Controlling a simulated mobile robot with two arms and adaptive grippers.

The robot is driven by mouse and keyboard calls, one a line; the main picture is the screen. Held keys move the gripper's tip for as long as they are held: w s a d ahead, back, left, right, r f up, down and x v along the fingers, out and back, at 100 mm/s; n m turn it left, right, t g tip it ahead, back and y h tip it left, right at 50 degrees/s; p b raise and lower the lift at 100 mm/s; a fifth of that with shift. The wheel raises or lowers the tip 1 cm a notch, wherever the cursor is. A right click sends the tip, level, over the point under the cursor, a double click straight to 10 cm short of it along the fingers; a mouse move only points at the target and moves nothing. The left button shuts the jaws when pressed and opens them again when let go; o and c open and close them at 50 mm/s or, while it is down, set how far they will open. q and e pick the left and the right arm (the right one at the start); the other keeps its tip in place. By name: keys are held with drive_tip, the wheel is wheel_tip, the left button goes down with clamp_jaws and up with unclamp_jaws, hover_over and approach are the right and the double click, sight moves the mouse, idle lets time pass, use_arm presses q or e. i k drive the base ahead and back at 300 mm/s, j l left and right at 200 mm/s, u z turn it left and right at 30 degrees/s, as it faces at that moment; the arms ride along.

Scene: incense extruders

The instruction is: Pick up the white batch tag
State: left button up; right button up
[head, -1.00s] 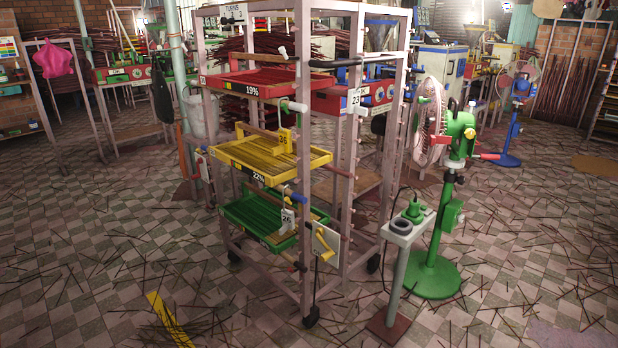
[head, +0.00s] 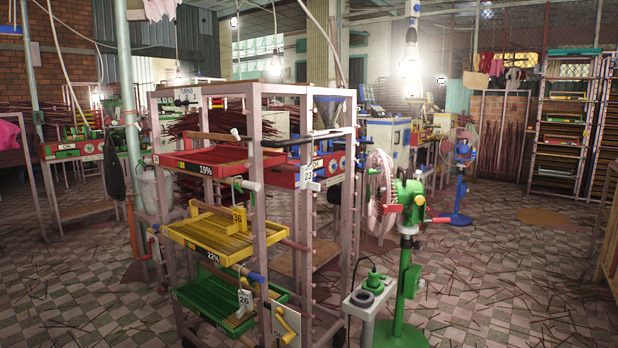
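A white tag marked 26 (head: 244,301) hangs at the front of the green tray (head: 208,302), low on the pale pink rack (head: 259,240). Another white tag, marked 23 (head: 308,174), is higher up, by the rack's right side. A yellow tag marked 36 (head: 239,217) stands at the yellow tray (head: 205,238). I cannot tell from the picture how the tags are fastened. Neither of my grippers shows in the head view.
A green fan (head: 405,225) and a small stand (head: 371,295) are close at the rack's right. Tiled floor (head: 500,290) strewn with sticks lies open to the right.

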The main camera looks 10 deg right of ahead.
sight(306, 173)
drive_tip(key=i+l+u, duration=0.15)
drive_tip(key=l, duration=0.2)
drive_tip(key=i+l+u, duration=0.2)
drive_tip(key=l, duration=0.15)
drive_tip(key=i+l+u, duration=0.15)
drive_tip(key=l, duration=0.2)
